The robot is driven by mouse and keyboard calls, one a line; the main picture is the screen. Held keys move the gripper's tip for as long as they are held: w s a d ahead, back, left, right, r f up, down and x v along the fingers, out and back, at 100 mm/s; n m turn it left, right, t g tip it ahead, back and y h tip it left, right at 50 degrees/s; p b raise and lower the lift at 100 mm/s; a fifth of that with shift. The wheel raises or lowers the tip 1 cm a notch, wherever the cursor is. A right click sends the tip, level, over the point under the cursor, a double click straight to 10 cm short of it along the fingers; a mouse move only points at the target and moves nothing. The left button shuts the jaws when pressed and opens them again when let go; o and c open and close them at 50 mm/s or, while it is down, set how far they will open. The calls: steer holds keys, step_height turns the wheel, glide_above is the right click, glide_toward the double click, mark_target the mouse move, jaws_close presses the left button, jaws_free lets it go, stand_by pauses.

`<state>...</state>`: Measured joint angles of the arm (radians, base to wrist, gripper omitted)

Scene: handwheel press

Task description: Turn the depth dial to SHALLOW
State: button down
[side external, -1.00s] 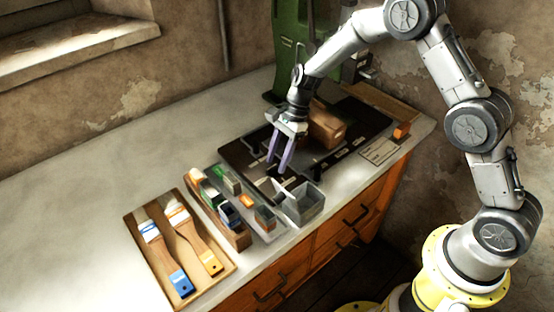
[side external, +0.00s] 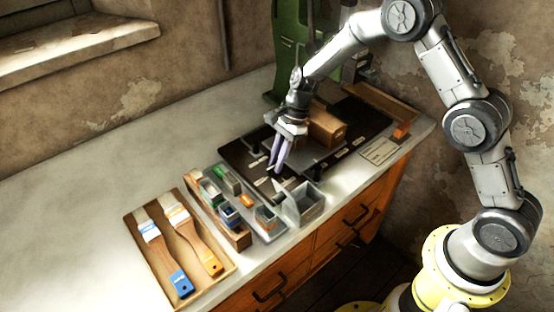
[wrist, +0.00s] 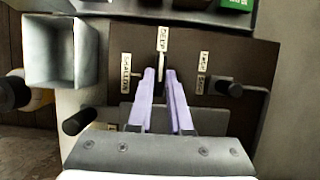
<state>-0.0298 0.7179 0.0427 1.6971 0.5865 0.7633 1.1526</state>
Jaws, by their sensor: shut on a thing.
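The depth dial (wrist: 162,66) shows in the wrist view as a thin pale upright bar on the dark base plate. It points toward the small label (wrist: 163,38) above it. A label on the left (wrist: 126,69) seems to read SHALLOW, though its lettering is blurred; another label (wrist: 203,72) stands on the right. My gripper (wrist: 159,73) is shut on the dial, with its lilac fingers on either side of the bar. In the side view my gripper (side external: 276,171) reaches down to the plate's front part, and its fingers hide the dial.
A grey open bin (side external: 304,203) stands close in front of the fingers. It fills the upper left of the wrist view (wrist: 62,52). Black posts (wrist: 79,121) flank the fingers. A brown block (side external: 327,127) lies behind, and the green press (side external: 287,50) stands at the back.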

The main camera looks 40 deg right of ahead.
steer(key=n+g, duration=0.1)
steer(key=n, duration=0.3)
steer(key=shift+w+n+g+h, duration=0.15)
steer(key=shift+n+g+h, duration=0.15)
steer(key=shift+n+g, duration=0.1)
steer(key=n+g+h, duration=0.1)
steer(key=n, duration=0.3)
steer(key=shift+w+a+n, duration=0.1)
steer(key=shift+n, duration=0.2)
steer(key=n+g+h, duration=0.1)
steer(key=n, duration=0.3)
steer(key=shift+a, duration=0.1)
steer(key=shift+a+r+n+g+h, duration=0.15)
steer(key=shift+n+h, duration=0.35)
steer(key=shift+n, duration=0.65)
steer(key=shift+d+f+n+g+h, duration=0.15)
steer(key=shift+n+h, duration=0.35)
steer(key=shift+n, duration=0.65)
steer(key=shift+a+r, duration=0.1)
steer(key=c, duration=0.8)
jaws_free()
steer(key=shift+c, duration=0.2)
steer(key=shift+w, duration=0.1)
